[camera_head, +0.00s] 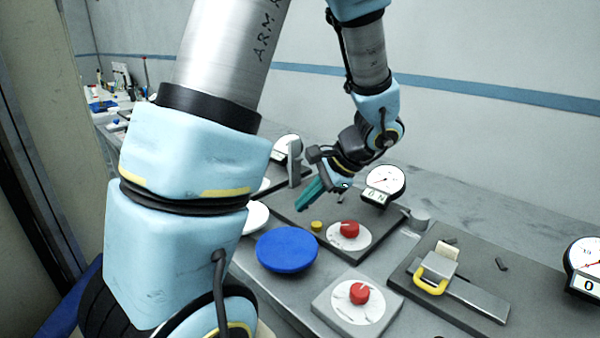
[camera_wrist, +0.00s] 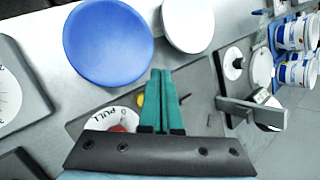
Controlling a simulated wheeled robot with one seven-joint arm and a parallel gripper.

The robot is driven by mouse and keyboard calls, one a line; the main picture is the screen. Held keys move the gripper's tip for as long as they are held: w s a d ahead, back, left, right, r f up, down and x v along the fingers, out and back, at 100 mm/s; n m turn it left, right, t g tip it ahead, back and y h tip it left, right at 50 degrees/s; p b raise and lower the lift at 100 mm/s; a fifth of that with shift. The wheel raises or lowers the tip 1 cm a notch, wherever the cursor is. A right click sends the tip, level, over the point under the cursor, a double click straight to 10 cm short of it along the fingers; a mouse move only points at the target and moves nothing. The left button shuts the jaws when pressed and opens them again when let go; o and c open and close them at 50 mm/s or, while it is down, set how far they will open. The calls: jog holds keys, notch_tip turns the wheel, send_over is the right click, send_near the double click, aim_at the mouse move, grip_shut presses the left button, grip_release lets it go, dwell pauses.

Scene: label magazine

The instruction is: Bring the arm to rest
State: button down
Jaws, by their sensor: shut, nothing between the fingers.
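My gripper (camera_head: 312,193) has teal fingers and hangs above the bench, over the panel with a red knob (camera_head: 349,228). In the wrist view my gripper (camera_wrist: 161,75) shows its two fingers together, shut and empty. Its tips point toward the gap between a blue disc (camera_wrist: 108,42) and a white disc (camera_wrist: 188,24). My arm reaches across the head view from the upper left and bends down at the upper middle. Nothing is seen touching the fingers.
A second red knob (camera_head: 359,293) sits on a grey plate in front. A yellow-handled slider (camera_head: 432,272) is to the right. Dial gauges (camera_head: 382,183) stand behind the panel. White tubs (camera_wrist: 296,72) are at the right in the wrist view. Open air lies above the bench.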

jog(key=s+a+n+g+h, duration=0.1)
jog(key=s+a+n+h, duration=0.1)
jog(key=a+n, duration=0.1)
jog(key=s+a+n+g, duration=0.1)
jog(key=a, duration=0.1)
jog(key=shift+s+a+f+n+g+h, duration=0.2)
jog(key=shift+f+n+g+h, duration=0.1)
jog(key=shift+f+n+h, duration=0.1)
jog(key=a+n+h, duration=0.1)
jog(key=n, duration=0.1)
jog(key=s+a+n+h, duration=0.2)
jog(key=n, duration=0.1)
jog(key=shift+a+r+n, duration=0.2)
jog(key=shift+r+n, duration=0.05)
jog(key=shift+n, duration=0.05)
jog(key=shift+a+r+n+t+h, duration=0.25)
jog(key=shift+a+n+t+h, duration=0.3)
jog(key=shift+n, duration=0.45)
jog(key=shift+w, duration=0.1)
